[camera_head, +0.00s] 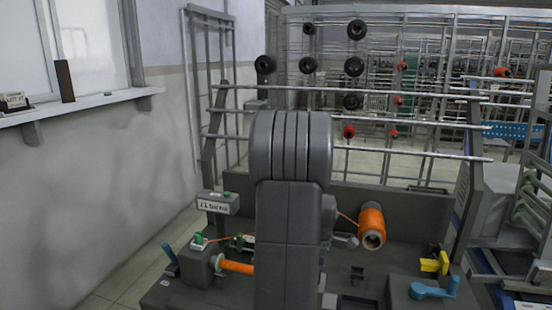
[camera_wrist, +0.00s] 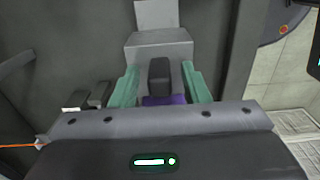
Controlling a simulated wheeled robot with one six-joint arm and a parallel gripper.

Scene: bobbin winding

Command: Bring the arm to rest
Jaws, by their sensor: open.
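My arm (camera_head: 290,210) stands upright in the middle of the head view, large and grey, and hides part of the bench behind it. My gripper shows in the wrist view (camera_wrist: 163,78), with two teal fingers spread apart beyond its grey body. A dark block and a purple patch show between the fingers. I cannot tell whether the fingers touch them. No held object is clear. The fingers cannot be made out in the head view.
An orange spool (camera_head: 371,222) lies right of my arm; an orange-wound bobbin (camera_head: 236,267) is at left. Orange thread (camera_wrist: 18,146) crosses the wrist view's left edge. A yellow part (camera_head: 436,263) and blue handle (camera_head: 434,289) stand at right. Metal rails (camera_head: 390,150) cross behind.

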